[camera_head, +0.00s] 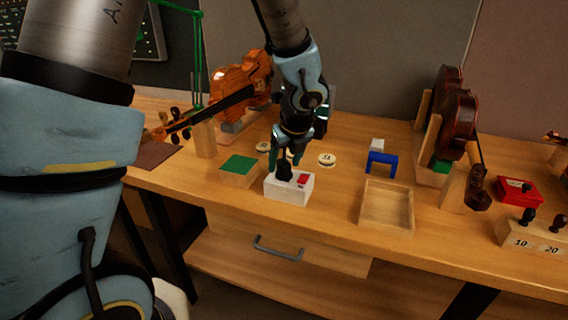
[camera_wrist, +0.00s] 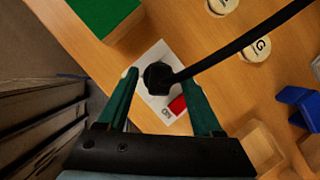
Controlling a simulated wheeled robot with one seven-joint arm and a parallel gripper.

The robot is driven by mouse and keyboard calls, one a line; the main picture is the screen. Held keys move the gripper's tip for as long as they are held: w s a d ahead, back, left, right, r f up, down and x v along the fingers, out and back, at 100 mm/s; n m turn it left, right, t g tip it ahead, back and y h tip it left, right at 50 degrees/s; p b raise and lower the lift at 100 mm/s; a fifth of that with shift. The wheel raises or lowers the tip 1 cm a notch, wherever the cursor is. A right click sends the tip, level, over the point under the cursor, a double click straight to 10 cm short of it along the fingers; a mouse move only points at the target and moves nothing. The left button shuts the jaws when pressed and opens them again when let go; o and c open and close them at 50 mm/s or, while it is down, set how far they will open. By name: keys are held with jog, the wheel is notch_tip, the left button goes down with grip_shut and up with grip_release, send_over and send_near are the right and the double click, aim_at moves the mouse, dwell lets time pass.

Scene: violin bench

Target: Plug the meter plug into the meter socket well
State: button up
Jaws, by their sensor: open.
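The black meter plug (camera_head: 284,172) stands on the left part of the top of a white meter box (camera_head: 300,191) with a red patch. The meter socket well is hidden under the plug, so I cannot tell how deep the plug sits. In the wrist view the plug (camera_wrist: 158,78) lies between the green fingers, over the white box (camera_wrist: 148,60), and a thick black cable (camera_wrist: 235,45) runs from it to the upper right. My gripper (camera_head: 287,154) is open, just above the box, with one finger on each side of the plug and gaps visible.
A green-topped wooden block (camera_head: 239,167) stands left of the box. Round lettered discs (camera_head: 327,160) lie behind it. An empty wooden tray (camera_head: 387,206) and a blue stand (camera_head: 381,161) are to the right. Violins stand at the back left (camera_head: 240,85) and right (camera_head: 455,120).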

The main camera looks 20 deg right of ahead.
jog(key=v, duration=0.9)
jog(key=shift+r, duration=0.3)
jog(key=shift+s, duration=0.1)
jog(key=a+f+n+g, duration=0.1)
jog(key=a+f+n, duration=0.1)
jog(key=a+n, duration=1.3)
jog(key=a+f+n+g, duration=0.2)
jog(key=a+n, duration=1.3)
jog(key=n, duration=0.4)
jog(key=shift+a+f+n, duration=0.25)
jog(key=shift+f+n, duration=0.05)
jog(key=shift+f, duration=0.1)
jog(key=shift+c, duration=0.2)
